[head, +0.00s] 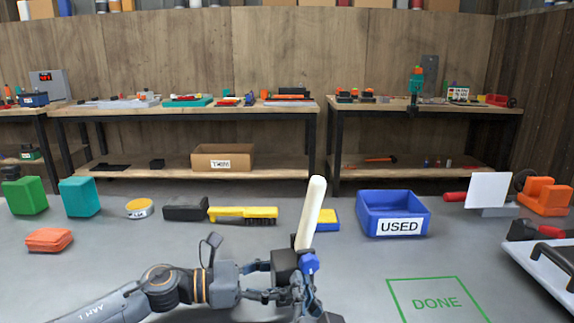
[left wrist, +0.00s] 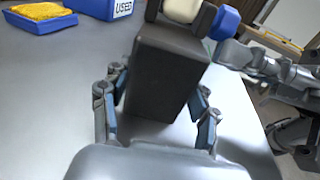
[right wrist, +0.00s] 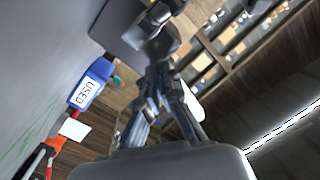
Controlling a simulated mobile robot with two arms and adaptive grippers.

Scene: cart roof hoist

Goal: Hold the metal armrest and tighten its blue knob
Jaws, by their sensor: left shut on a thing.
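The armrest has a cream pad (head: 311,214), a dark block-like base (head: 284,264) and a blue knob (head: 309,263) on its side. It stands tilted a little over the grey table. My left gripper (left wrist: 157,110) is shut on the dark base, with one finger on each side. The knob (left wrist: 226,22) shows at the top of the left wrist view. My right gripper (head: 305,291) is close below the knob, its fingers drawn near each other. Whether they touch or grip the knob is hidden; in the right wrist view the knob cannot be made out.
A blue bin labelled USED (head: 393,214) stands right of the armrest, with a yellow and blue sponge (head: 326,220) between. A yellow brush (head: 242,214) and dark block (head: 186,208) lie left. A green DONE outline (head: 438,302) marks bare table at right, near a pale tray (head: 545,262).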

